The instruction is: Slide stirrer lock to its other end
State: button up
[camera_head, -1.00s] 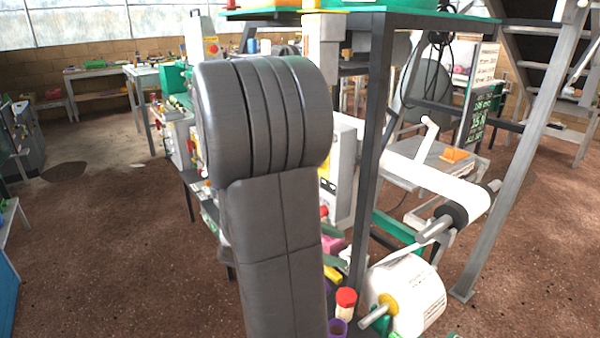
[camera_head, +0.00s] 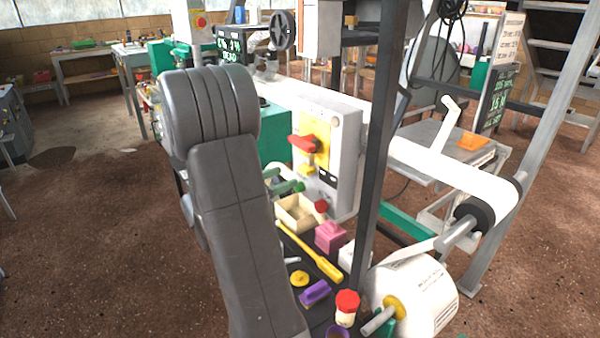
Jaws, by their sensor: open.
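No part is plainly marked as the stirrer lock. A grey control box (camera_head: 345,150) stands at the middle, behind my arm, and its front is in view. A red handle (camera_head: 303,143) sticks out to the left from a yellow plate (camera_head: 322,150) on that front. A smaller yellow knob (camera_head: 306,170) is below it, and a red round knob (camera_head: 320,206) is near the box's foot. I cannot tell which of these is the lock. My dark grey arm fills the left middle. My gripper is not in view, and its distance to the box cannot be told.
A dark bench below the box holds a cream tray (camera_head: 297,212), a yellow tool (camera_head: 312,252), a pink block (camera_head: 330,236), a purple piece (camera_head: 314,293) and a red-capped jar (camera_head: 347,307). A dark post (camera_head: 378,150) and paper roll (camera_head: 420,292) stand right. Floor at left is open.

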aim_at(302, 170)
jog(key=x, duration=0.6)
jog(key=shift+w+d, duration=0.25)
jog(key=shift+d, duration=0.05)
jog(key=shift+c, duration=0.2)
grip_shut()
jog(key=shift+f+b, duration=1)
jog(key=shift+f, duration=0.4)
jog(key=shift+o, duration=0.2)
grip_release()
